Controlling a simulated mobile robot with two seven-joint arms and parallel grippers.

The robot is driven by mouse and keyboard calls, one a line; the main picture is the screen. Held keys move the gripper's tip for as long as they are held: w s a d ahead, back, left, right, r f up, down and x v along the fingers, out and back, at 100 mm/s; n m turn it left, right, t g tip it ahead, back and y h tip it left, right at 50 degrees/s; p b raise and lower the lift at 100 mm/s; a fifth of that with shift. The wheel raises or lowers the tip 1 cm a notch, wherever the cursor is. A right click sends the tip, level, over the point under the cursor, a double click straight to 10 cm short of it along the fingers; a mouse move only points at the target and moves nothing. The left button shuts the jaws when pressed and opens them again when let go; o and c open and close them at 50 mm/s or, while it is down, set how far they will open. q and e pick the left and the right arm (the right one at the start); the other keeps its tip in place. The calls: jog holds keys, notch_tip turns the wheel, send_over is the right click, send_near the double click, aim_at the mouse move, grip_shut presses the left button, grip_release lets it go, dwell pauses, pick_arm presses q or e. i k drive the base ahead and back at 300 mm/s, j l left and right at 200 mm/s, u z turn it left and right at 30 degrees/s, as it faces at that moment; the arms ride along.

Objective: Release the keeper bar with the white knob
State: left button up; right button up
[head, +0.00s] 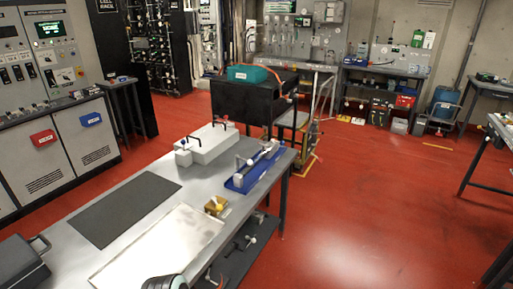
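A blue tray or cradle (233,187) lies near the far right edge of the grey workbench (85,262). A light bar-like part (255,160) runs along it, with pale and dark fittings. A small white piece (238,180) stands at its near end; I cannot tell whether this is the white knob. The keeper bar is too small to make out for certain. A white block (212,145) with black handles sits just left of the cradle.
A brass-coloured block (215,205), a dark mat (125,207) and a pale metal plate (160,250) lie on the workbench. A dark case (22,262) is at its near left. A black stand with a teal case (247,73) is behind. Red floor at right is clear.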

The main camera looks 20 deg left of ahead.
aim_at(249, 161)
jog(key=i+u, duration=0.45)
jog(key=i+l+u, duration=0.2)
jog(key=u, duration=0.25)
jog(key=i+l+u, duration=0.55)
jog(key=l+u, duration=0.15)
jog(key=u, duration=0.15)
jog(key=i+l+u, duration=0.15)
jog(key=l+u, duration=0.3)
